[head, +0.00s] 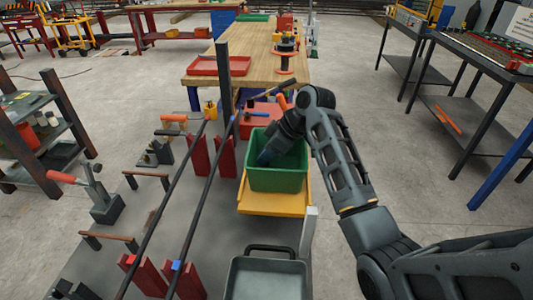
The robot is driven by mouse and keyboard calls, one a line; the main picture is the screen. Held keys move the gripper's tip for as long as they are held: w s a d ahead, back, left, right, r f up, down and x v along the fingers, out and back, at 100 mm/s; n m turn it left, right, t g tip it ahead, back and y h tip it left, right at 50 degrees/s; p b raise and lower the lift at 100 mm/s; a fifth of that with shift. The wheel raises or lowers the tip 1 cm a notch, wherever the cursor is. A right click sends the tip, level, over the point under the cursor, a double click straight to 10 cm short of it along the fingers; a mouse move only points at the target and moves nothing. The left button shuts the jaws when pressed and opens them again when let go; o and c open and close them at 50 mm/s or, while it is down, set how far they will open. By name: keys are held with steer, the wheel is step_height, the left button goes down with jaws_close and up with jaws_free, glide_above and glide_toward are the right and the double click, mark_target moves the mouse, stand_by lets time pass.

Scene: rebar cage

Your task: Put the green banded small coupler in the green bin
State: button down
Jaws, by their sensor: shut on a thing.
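The green bin (277,180) stands upright on a yellow platform in the middle of the view, with its opening facing up. My gripper (265,158) reaches down from the upper right into the bin's mouth, its fingertips below the rim near the left inner wall. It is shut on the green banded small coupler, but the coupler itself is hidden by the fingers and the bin. Its green band cannot be made out.
The yellow platform (295,200) carries the bin. A grey tray (268,262) lies in front. Two long dark bars (200,205) run along the left, with red blocks (198,157) beside them. A red box (258,118) stands behind the bin. A wooden table (255,62) is farther back.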

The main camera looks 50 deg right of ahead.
steer(key=c, duration=1.3)
jaws_free()
steer(key=shift+f, duration=0.1)
steer(key=v, duration=1.2)
steer(key=shift+b, duration=0.3)
